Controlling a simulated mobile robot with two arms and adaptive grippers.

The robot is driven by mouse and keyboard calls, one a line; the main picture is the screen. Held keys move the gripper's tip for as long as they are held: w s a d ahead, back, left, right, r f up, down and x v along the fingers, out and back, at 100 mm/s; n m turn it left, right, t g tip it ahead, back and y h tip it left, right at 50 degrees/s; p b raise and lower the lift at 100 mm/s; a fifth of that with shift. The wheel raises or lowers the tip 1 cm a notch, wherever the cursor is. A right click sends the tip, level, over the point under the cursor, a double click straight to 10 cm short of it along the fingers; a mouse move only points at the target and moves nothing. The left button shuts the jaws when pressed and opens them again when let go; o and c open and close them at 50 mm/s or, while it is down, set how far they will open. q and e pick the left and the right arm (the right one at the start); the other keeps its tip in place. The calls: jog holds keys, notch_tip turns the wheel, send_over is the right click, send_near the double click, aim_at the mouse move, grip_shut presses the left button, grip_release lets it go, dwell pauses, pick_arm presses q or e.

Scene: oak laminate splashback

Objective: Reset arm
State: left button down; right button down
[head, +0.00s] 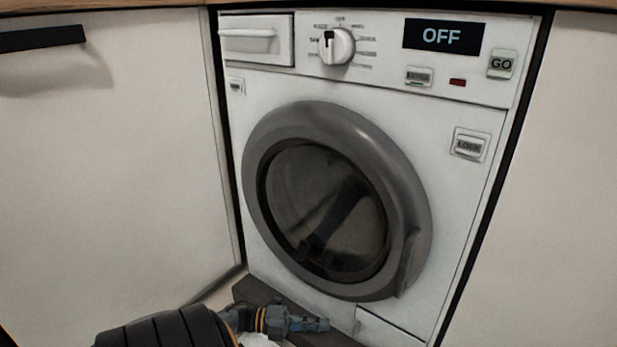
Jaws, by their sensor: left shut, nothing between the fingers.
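My left gripper (322,324) is low in the head view, in front of the washing machine's lower edge. Its arm comes in from the bottom left. The gripper is shut with nothing in it and points to the right. It appears below the round door, and I cannot tell how far it is from the machine. My right gripper is not in view.
The white washing machine (470,210) has its round grey door (268,135) shut. Its display (441,37) reads OFF. The detergent drawer (256,52) is shut. White cabinet panels stand to the left (100,170) and right (560,180); the left has a dark handle (40,38).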

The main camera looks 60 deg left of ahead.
pick_arm(q)
jog(key=a, duration=0.1)
jog(key=a+b, duration=0.1)
jog(key=a, duration=0.1)
jog(key=shift+f, duration=0.2)
jog(key=shift+a+r, duration=0.15)
jog(key=shift+a, duration=0.45)
